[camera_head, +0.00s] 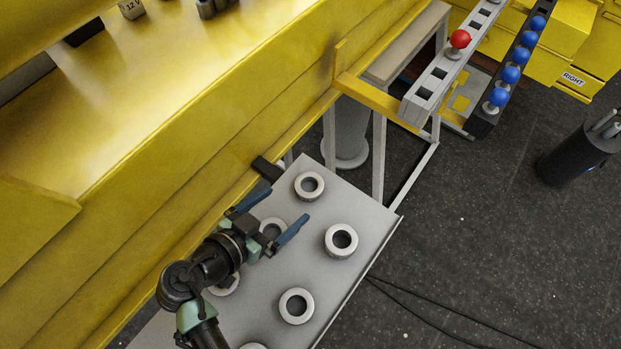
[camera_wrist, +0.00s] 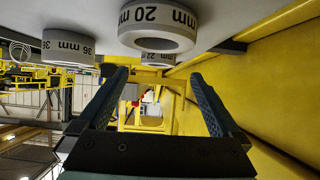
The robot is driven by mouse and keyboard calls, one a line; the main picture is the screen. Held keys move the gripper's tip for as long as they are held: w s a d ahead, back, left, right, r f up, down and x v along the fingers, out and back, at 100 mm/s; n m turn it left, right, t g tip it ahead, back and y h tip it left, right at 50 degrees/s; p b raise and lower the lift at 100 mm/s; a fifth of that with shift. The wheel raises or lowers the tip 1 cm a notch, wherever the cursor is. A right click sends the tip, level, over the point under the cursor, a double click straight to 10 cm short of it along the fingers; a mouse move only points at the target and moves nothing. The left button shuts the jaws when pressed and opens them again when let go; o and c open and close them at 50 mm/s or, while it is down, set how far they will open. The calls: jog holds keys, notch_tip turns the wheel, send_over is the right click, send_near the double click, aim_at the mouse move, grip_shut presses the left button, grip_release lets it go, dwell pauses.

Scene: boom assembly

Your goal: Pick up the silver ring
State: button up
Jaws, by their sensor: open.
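Several silver-grey rings lie flat on a grey table (camera_head: 383,222). One ring (camera_head: 309,186) is at the far end, one (camera_head: 341,241) at the right, and one (camera_head: 297,306) nearer the front. In the wrist view, whose picture looks inverted, a 20 mm ring (camera_wrist: 157,28) is near my open fingers (camera_wrist: 158,77). A 36 mm ring (camera_wrist: 53,47) is to its left, and a 22 mm ring (camera_wrist: 158,59) shows beyond.
A long yellow boom wall (camera_head: 190,190) runs along the table's left side, close to my gripper. A grey rack with a red ball (camera_head: 460,39) and one with blue balls (camera_head: 510,74) stand at the upper right. Cables cross the open floor (camera_head: 480,240).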

aim_at(315, 181)
jog(key=shift+x, duration=0.9)
jog(key=shift+w+d+p, duration=0.45)
jog(key=shift+p, duration=0.2)
jog(key=p+x, duration=0.1)
jog(key=x, duration=0.2)
jog(key=shift+w+d, duration=0.15)
jog(key=shift+w+d+f+p, duration=0.2)
jog(key=shift+w+f+p, duration=0.1)
jog(key=shift+w, duration=0.05)
jog(key=c, duration=1.6)
jog(key=shift+r, duration=0.15)
notch_tip(315, 181, up, 10)
jog(key=b, duration=0.1)
jog(key=shift+b, duration=0.4)
